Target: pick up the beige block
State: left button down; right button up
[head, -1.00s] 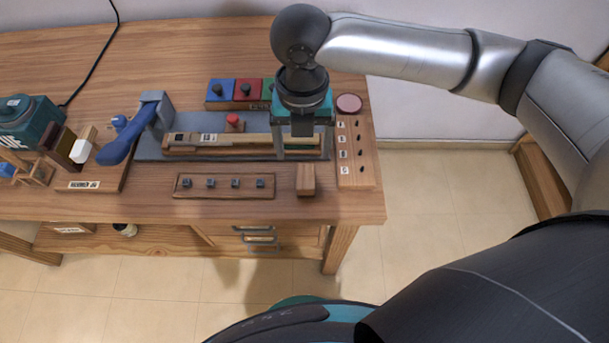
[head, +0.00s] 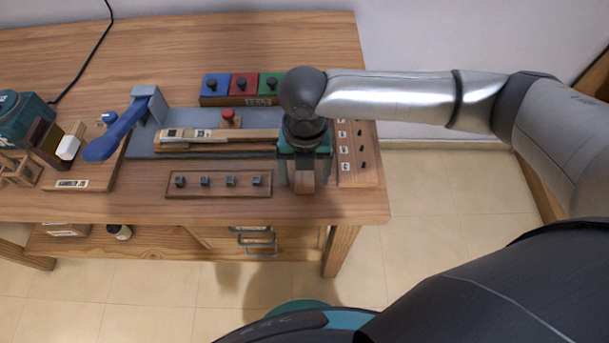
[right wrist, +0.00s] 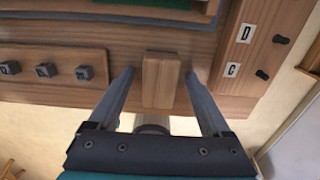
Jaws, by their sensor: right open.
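The beige block (head: 304,181), a small plain wooden block, is near the front right edge of the table. In the head view my right gripper hides its rear part. My right gripper (head: 304,186) is above it, pointing down, open, with one finger on either side. In the right wrist view the block (right wrist: 161,82) shows between the two spread fingers of the right gripper (right wrist: 159,74), with a gap on each side. My left gripper is not in view.
A board with several dark knobs (head: 218,190) lies left of the block. A lettered board (head: 362,175) with dark pegs lies close on its right. Behind are a grey base with a blue lever (head: 115,133) and blue, red and green tiles (head: 241,85). The table's front edge (head: 230,218) is near.

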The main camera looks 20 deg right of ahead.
jog(key=shift+c, duration=0.2)
jog(key=c, duration=0.3)
grip_shut()
jog(key=shift+r, duration=0.1)
notch_tip(320, 180, up, 20)
jog(key=p, duration=0.5)
